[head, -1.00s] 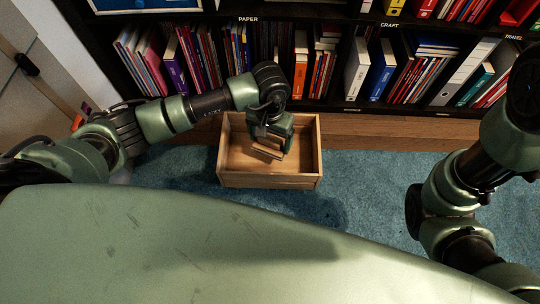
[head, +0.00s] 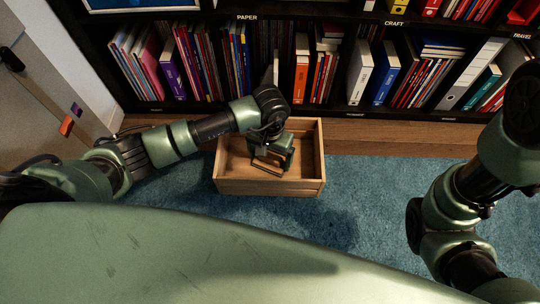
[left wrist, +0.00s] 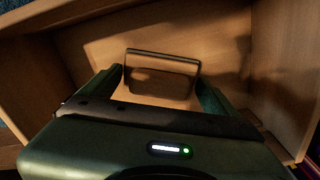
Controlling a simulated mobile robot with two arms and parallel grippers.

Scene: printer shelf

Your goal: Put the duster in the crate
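The crate (head: 268,187) is an open wooden box standing on the blue carpet in front of the bookshelf. My left gripper (head: 270,162) reaches down inside its walls. The duster (head: 267,167) is a small wood-coloured block with a dark edge, between the left fingertips. In the left wrist view the duster (left wrist: 162,78) sits between the two green fingers, which appear to touch its ends, with the crate's wooden inside (left wrist: 220,45) around it. I cannot tell whether the duster touches the crate's floor. My right arm shows at the right, but its gripper is out of view.
The dark bookshelf (head: 330,108) with books and binders stands close behind the crate, with a wooden strip at its foot. Blue carpet (head: 370,190) is clear to the right of the crate. A pale panel (head: 55,80) stands at the left.

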